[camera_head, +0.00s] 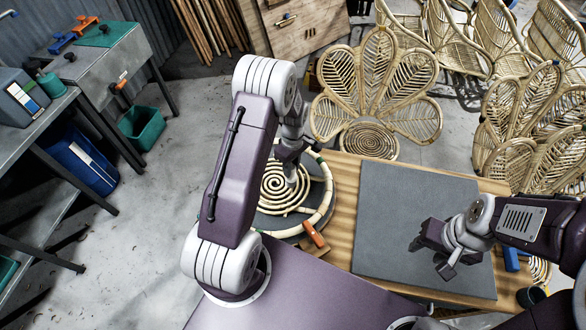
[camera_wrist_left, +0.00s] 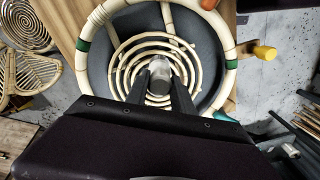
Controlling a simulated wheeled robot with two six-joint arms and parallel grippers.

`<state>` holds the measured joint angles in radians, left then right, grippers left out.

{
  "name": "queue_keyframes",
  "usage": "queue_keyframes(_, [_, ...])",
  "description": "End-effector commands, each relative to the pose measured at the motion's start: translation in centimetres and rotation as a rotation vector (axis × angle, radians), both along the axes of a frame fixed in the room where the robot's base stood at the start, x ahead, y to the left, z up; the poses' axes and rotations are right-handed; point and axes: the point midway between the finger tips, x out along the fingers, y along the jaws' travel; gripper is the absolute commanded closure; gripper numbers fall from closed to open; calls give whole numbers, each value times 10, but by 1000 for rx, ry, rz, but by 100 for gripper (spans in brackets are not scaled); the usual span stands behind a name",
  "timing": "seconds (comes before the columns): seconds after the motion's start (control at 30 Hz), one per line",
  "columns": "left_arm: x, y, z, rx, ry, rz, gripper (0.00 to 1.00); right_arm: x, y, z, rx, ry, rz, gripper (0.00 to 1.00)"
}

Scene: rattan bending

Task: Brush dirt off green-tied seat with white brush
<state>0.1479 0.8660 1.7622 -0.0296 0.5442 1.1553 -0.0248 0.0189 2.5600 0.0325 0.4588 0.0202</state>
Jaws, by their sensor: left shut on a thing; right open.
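The round rattan seat (camera_head: 323,207) with a spiral centre lies on a dark round base at the left end of the wooden table. Its rim shows green ties in the left wrist view (camera_wrist_left: 232,64). My left gripper (camera_head: 291,158) is over the seat, shut on a pale, grey-white piece (camera_wrist_left: 158,68) that I take to be the white brush. Its bristles are hidden, and I cannot tell whether it touches the spiral. Dirt cannot be made out. My right gripper (camera_head: 440,252) is open and empty above the grey mat (camera_head: 400,195).
An orange-handled tool (camera_head: 314,235) lies beside the seat's front rim. A yellow-ended handle (camera_wrist_left: 264,52) shows beside the seat. A petal-backed rattan chair (camera_head: 370,138) stands behind the table, with more chairs at the right. A dark cup (camera_head: 530,297) is at the table's right corner.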

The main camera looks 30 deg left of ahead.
Motion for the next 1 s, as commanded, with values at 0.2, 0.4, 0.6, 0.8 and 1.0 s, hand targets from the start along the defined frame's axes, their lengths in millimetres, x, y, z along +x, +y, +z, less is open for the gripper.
queue_keyframes(0.2, [0,3,15,0,0,-1,100,0,0,12,0,0,0,55])
queue_keyframes(0.4, [0,4,17,0,0,-2,100,0,0,13,0,0,0,55])
queue_keyframes(0.6, [0,4,16,0,0,-2,100,0,0,13,0,0,0,55])
queue_keyframes(0.8, [0,4,16,0,0,-2,100,0,0,13,0,0,0,55])
queue_keyframes(1.0, [1,4,16,-1,-2,-56,100,0,0,13,0,0,0,55])
